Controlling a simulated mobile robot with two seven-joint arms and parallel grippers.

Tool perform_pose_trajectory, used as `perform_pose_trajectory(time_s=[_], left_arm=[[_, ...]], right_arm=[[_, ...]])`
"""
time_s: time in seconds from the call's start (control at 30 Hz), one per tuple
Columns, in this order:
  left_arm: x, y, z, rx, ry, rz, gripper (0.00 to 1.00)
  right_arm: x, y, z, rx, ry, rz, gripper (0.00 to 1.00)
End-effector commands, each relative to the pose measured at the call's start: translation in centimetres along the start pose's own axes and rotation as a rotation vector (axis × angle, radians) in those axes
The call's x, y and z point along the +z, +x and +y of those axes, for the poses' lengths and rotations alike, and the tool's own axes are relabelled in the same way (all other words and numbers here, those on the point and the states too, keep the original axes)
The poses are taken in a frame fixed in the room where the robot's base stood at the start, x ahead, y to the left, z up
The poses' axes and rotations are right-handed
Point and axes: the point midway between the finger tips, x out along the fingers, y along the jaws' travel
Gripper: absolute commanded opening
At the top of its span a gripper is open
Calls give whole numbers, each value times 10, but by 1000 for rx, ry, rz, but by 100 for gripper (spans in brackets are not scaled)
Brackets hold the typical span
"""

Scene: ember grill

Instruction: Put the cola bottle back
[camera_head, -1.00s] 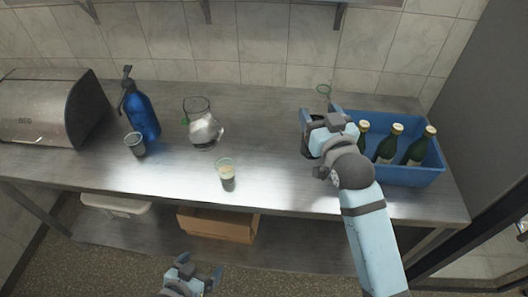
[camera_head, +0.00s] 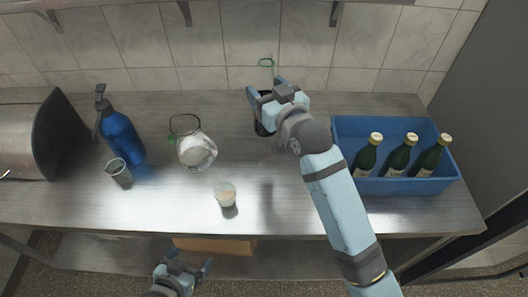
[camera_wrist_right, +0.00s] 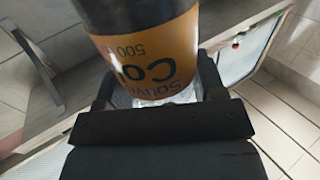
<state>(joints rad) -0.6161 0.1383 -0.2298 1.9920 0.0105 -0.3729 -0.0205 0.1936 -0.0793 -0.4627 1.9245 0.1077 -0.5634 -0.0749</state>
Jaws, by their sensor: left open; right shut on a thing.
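The cola bottle (camera_wrist_right: 150,55) is dark with an orange label and lettering that reads upside down in the right wrist view. My right gripper (camera_head: 266,96) is shut on it, above the back middle of the counter. In the head view the gripper hides most of the bottle. I cannot tell whether the bottle's base touches the counter. My left gripper (camera_head: 189,264) is open and empty, low in front of the counter. The blue crate (camera_head: 390,186) stands to the right of my right gripper.
Several green bottles (camera_head: 397,157) stand in the crate; its left part looks free. A glass pitcher (camera_head: 195,150), a small cup (camera_head: 226,194), a grey cup (camera_head: 118,173) and a blue siphon (camera_head: 121,137) stand left on the counter (camera_head: 290,215). The tiled wall is behind.

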Motion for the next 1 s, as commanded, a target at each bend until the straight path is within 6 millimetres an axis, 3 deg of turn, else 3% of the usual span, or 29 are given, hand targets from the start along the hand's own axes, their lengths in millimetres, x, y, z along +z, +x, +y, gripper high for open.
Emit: perform_pose_trajectory(time_s=[0.5, 1.0], left_arm=[[-7, -6, -2, -6, -1, -1, 93], [-10, -8, -3, -8, -1, -1, 93]], right_arm=[[120, 0, 0, 1, 0, -2, 27], [172, 0, 1, 2, -1, -1, 27]])
